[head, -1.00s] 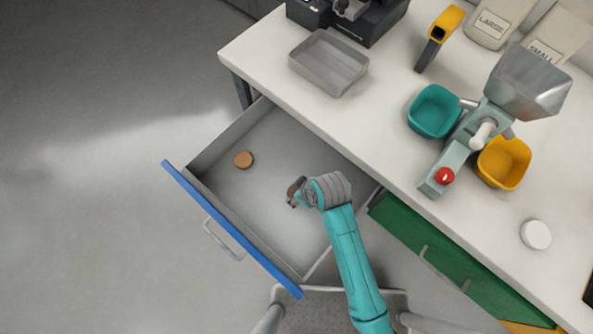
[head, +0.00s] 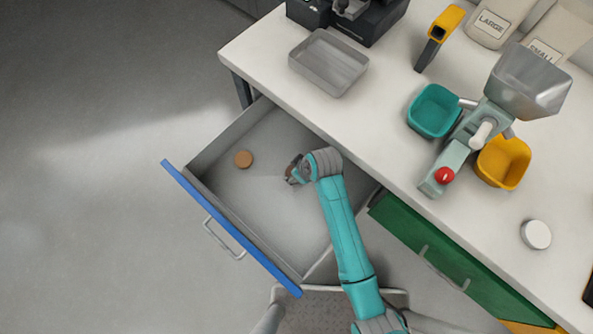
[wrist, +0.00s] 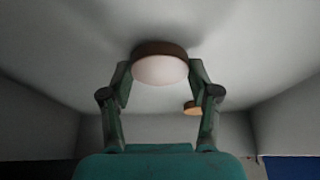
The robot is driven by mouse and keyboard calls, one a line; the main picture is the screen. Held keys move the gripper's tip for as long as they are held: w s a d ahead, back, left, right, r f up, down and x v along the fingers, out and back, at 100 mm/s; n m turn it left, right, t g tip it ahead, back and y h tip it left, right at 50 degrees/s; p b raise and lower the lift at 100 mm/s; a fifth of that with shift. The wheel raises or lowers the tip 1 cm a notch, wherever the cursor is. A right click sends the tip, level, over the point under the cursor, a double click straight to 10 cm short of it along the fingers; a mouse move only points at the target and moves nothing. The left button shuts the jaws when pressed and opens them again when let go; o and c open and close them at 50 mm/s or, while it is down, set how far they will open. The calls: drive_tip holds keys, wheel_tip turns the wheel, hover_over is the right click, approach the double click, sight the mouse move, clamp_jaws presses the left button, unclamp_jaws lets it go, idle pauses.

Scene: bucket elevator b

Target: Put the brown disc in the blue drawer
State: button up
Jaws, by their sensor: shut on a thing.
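The blue-fronted drawer (head: 228,226) is pulled out from under the worktop, its grey inside open to view. My gripper (head: 290,175) is over or within the right part of the drawer. In the wrist view my gripper (wrist: 158,80) is shut on a disc (wrist: 160,64) with a brown side and a pale face, held between both fingertips. In the head view the held disc is mostly hidden by the gripper. A second brown disc (head: 243,159) lies flat on the drawer floor to the left, apart from my gripper. It also shows behind the right finger in the wrist view (wrist: 193,108).
The worktop bears a grey tray (head: 328,63), a teal bin (head: 434,111), a yellow bin (head: 503,162), a hopper machine (head: 527,80), a scanner (head: 438,38) and a white round lid (head: 536,234). A green drawer (head: 432,257) beside the blue one is shut.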

drive_tip(key=o, duration=1.2)
drive_tip(key=v, duration=1.2)
